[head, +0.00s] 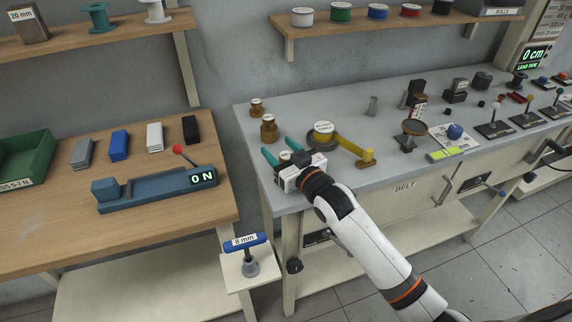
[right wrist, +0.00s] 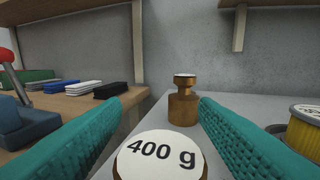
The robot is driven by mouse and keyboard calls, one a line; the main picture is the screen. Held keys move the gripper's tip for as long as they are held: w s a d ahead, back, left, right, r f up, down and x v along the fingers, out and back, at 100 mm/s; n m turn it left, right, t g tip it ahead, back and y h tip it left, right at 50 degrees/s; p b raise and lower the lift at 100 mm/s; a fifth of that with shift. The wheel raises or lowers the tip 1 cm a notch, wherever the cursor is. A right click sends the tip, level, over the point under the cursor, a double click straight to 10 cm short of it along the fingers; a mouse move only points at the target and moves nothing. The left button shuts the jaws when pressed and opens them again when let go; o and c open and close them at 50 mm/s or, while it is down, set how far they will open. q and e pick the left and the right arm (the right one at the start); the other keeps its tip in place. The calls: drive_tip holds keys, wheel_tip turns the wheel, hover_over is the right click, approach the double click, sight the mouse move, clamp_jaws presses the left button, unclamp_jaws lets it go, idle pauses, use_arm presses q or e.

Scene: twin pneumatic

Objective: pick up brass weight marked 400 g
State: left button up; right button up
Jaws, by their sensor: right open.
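The brass weight marked 400 g (right wrist: 160,155) shows its white round label large at the bottom of the right wrist view. It lies between the teal fingers of my right gripper (right wrist: 158,105), close to the palm, with a gap on both sides. Its lower body is hidden. In the head view my right gripper (head: 279,148) is open at the grey bench's front left, and the weight is mostly hidden between its fingers. A second brass weight (head: 269,128) stands just beyond the fingertips; it also shows in the right wrist view (right wrist: 184,107). My left gripper is not in view.
A smaller brass weight (head: 256,107) stands farther back. The wooden bench (head: 60,220) with a blue force gauge (head: 150,192) is to the left, across a gap.

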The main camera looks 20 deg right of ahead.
drive_tip(key=shift+r, duration=0.1)
clamp_jaws()
